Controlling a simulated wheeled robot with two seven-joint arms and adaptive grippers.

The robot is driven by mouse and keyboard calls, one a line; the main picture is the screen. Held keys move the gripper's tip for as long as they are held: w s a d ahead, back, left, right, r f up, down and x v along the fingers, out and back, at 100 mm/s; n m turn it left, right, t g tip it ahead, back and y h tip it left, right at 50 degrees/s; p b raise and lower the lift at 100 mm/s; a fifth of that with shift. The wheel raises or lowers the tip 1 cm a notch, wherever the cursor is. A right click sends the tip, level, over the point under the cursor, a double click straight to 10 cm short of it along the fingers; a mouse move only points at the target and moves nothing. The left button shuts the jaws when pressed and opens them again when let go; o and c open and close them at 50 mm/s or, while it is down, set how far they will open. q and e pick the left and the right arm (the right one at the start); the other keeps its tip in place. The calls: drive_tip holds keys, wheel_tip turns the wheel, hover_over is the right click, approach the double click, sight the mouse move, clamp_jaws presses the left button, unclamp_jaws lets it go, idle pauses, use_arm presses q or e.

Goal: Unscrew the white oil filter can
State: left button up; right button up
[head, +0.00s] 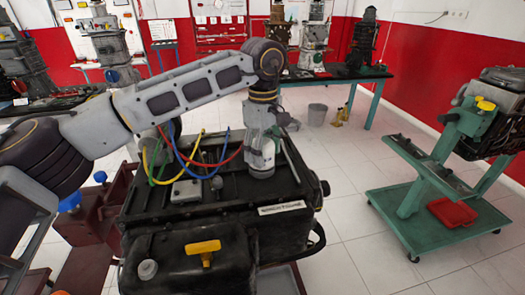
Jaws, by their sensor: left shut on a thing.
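The white oil filter can (261,158) stands upright on the right part of the black engine top in the head view. My left arm reaches across from the left and bends down over it. My left gripper (264,134) points downward and is shut on the can from above. The fingertips are small and partly merge with the can, and the can's lower end against the engine is hard to make out. My right gripper is out of view.
The black engine (225,240) carries coloured hoses (200,160), a yellow handle (203,247) and a grey cap (147,269). A green engine stand (405,205) with a red tray (452,212) is at right. A grey bucket (317,114) stands behind. The tiled floor between is clear.

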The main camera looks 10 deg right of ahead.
use_arm(q)
drive_tip(key=shift+n, duration=1.2)
drive_tip(key=n+b, duration=0.1)
drive_tip(key=n, duration=0.3)
drive_tip(key=shift+d+n, duration=0.1)
drive_tip(key=shift+n, duration=0.2)
drive_tip(key=shift+w+n, duration=0.1)
drive_tip(key=shift+n, duration=1.8)
drive_tip(key=shift+n+b, duration=0.45)
drive_tip(key=shift+n, duration=0.75)
drive_tip(key=n+b, duration=0.1)
drive_tip(key=n, duration=0.4)
drive_tip(key=shift+w, duration=0.15)
drive_tip(key=n, duration=0.5)
drive_tip(key=shift+b, duration=0.4)
drive_tip(key=shift+n, duration=0.3)
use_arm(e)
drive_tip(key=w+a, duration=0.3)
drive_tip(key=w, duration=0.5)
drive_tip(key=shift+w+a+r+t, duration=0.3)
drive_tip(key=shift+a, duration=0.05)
